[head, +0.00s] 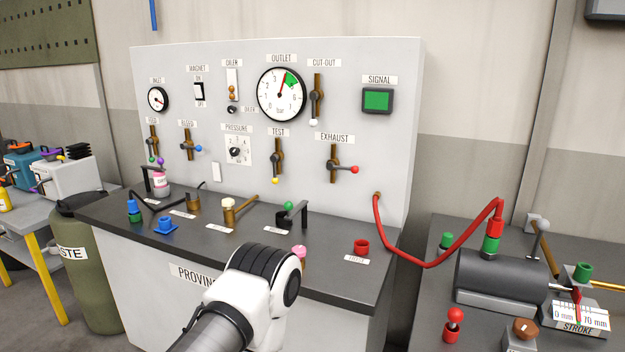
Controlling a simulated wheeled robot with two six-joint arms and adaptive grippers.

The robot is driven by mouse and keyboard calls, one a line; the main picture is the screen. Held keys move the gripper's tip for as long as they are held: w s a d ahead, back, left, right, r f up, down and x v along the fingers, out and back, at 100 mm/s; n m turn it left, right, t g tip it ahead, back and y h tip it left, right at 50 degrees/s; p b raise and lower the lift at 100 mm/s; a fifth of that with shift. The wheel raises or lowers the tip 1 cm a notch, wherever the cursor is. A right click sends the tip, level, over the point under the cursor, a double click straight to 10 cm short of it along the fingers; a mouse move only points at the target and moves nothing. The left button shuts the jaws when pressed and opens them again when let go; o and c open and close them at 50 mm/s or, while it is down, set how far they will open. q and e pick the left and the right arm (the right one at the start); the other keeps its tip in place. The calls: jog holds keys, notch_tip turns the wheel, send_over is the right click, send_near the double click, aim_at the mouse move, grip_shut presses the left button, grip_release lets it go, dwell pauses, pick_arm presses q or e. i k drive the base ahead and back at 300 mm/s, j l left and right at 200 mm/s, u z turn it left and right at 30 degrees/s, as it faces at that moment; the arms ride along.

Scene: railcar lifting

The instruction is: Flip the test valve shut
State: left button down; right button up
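The test valve (277,158) is on the upright grey panel under the TEST label (278,133). It has a brass vertical body and a dark hub. Its lever points straight down along the body and ends in a yellow knob (275,181). Nothing touches it. A white and black link of one of my arms rises from the bottom of the head view, below the valve and in front of the bench. No gripper fingers show in this view.
The exhaust valve (333,164) has its red-knobbed lever sideways; the cut-out valve (316,97) has its lever down. The outlet gauge (281,94) needle is at the green zone. Small fittings stand on the dark bench top (335,268). A red hose (400,254) loops to the right-hand table.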

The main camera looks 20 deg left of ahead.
aim_at(275, 158)
jog(key=i+j, duration=0.15)
jog(key=j, duration=0.25)
jog(key=i+j+z, duration=0.15)
jog(key=j, duration=0.2)
jog(key=i+j, duration=0.1)
jog(key=j, duration=0.3)
jog(key=i+j+z, duration=0.1)
jog(key=j, duration=0.3)
jog(key=i+j, duration=0.15)
jog(key=j, duration=0.25)
jog(key=i+j+z, duration=0.15)
jog(key=j, duration=0.25)
jog(key=k, duration=0.05)
